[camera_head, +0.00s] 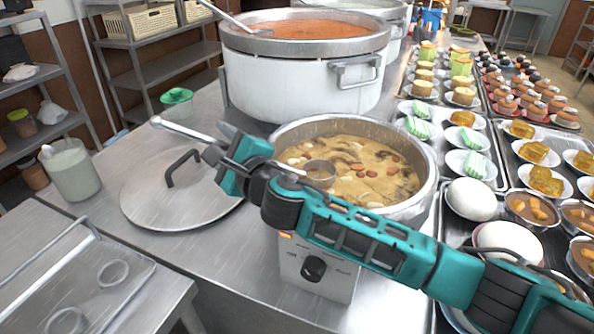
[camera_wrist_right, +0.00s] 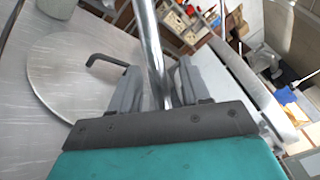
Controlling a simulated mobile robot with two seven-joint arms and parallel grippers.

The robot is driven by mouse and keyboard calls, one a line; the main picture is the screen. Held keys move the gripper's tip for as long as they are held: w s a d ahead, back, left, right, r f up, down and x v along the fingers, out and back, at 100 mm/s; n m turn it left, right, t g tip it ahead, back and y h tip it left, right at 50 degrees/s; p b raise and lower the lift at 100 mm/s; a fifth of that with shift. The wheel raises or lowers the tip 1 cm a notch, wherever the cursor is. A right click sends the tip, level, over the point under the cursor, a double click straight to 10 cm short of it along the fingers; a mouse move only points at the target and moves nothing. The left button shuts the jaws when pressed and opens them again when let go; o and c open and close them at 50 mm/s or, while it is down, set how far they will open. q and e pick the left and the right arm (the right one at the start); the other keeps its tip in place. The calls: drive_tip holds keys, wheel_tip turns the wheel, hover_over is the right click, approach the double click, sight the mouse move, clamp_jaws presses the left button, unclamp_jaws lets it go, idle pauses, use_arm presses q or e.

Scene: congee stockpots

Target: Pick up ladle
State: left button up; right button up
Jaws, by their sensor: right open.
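The metal ladle (camera_head: 183,130) leans in the smaller steel pot (camera_head: 432,175) of congee, its bowl at the soup surface and its handle sticking out over the pot's left rim. My right gripper (camera_head: 217,146) reaches across this pot from the right and is at the ladle's handle. In the right wrist view the handle (camera_wrist_right: 148,38) passes between the two grey fingers of my right gripper (camera_wrist_right: 157,85), which are open around it. Whether either finger touches the handle is unclear. My left gripper is not in view.
A flat steel lid (camera_head: 150,196) with a black handle lies left of the pot. A large pot (camera_head: 290,85) of reddish soup with another ladle stands behind. A glass jar (camera_head: 72,170) stands at the left. Trays of plated food (camera_head: 480,135) fill the right side.

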drive_tip(key=shift+w+a, duration=0.15)
drive_tip(key=shift+w, duration=0.05)
clamp_jaws()
idle(0.4)
idle(1.0)
